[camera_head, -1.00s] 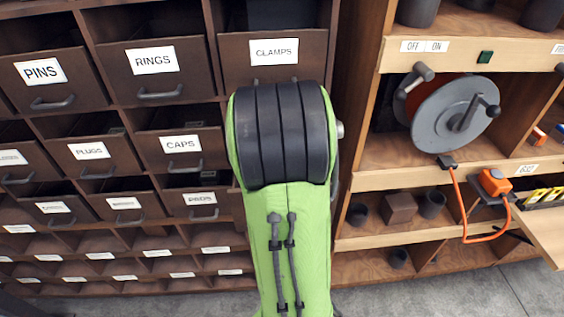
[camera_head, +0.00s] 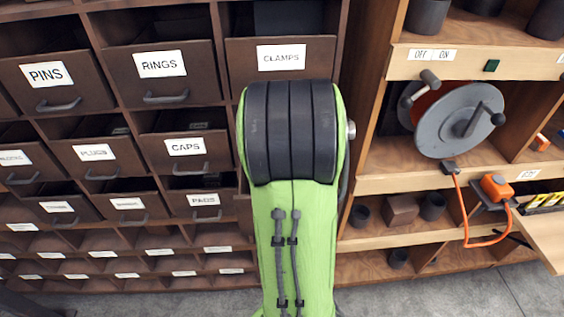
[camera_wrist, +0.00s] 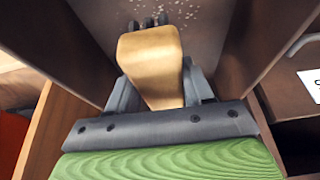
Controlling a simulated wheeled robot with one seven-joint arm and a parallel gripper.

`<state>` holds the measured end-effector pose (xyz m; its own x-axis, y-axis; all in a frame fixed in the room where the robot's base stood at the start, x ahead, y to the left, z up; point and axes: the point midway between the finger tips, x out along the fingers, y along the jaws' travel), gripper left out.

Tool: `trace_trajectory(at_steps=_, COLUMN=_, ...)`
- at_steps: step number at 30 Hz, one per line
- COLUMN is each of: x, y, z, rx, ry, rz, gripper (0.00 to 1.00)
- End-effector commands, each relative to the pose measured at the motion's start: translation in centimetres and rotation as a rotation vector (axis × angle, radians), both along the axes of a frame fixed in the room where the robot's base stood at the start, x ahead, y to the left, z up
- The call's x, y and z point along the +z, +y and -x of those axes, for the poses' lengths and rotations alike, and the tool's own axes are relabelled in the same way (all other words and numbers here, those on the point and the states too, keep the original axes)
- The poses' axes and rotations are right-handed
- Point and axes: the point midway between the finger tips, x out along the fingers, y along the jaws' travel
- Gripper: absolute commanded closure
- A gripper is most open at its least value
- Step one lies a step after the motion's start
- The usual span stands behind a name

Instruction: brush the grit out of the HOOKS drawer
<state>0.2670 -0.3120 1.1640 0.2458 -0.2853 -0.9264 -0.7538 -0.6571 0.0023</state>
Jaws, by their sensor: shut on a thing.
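My gripper (camera_wrist: 157,88) is shut on a tan wooden brush (camera_wrist: 150,60) in the wrist view. Dark bristle tufts (camera_wrist: 149,22) show at the brush's far end. The brush reaches into a dark brown drawer (camera_wrist: 85,50), between its walls. Pale grit (camera_wrist: 190,8) is scattered on the drawer floor beyond and beside the bristles. Whether the bristles touch the floor is hard to tell. No HOOKS label is readable. In the head view my green arm hides the gripper, the brush and this drawer.
Labelled drawers such as CLAMPS (camera_head: 281,57), CAPS (camera_head: 186,147) and PADS (camera_head: 204,199) fill the left cabinet. To the right, wooden shelves hold a grey cable reel (camera_head: 460,118) and an orange plug (camera_head: 495,187) with its cord. A neighbouring drawer front (camera_wrist: 290,95) is close by in the wrist view.

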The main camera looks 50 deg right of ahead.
Motion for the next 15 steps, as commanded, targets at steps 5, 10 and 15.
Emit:
trace_trajectory(at_steps=5, x=2.9, y=0.0, z=-0.2, rx=0.003, ry=-0.005, rz=0.001, gripper=0.91)
trace_trajectory(at_steps=10, x=5.0, y=0.1, z=-0.2, rx=0.003, ry=-0.005, rz=0.001, gripper=0.91)
trace_trajectory(at_steps=15, x=7.0, y=0.1, z=-0.2, rx=0.004, ry=-0.006, rz=0.001, gripper=0.91)
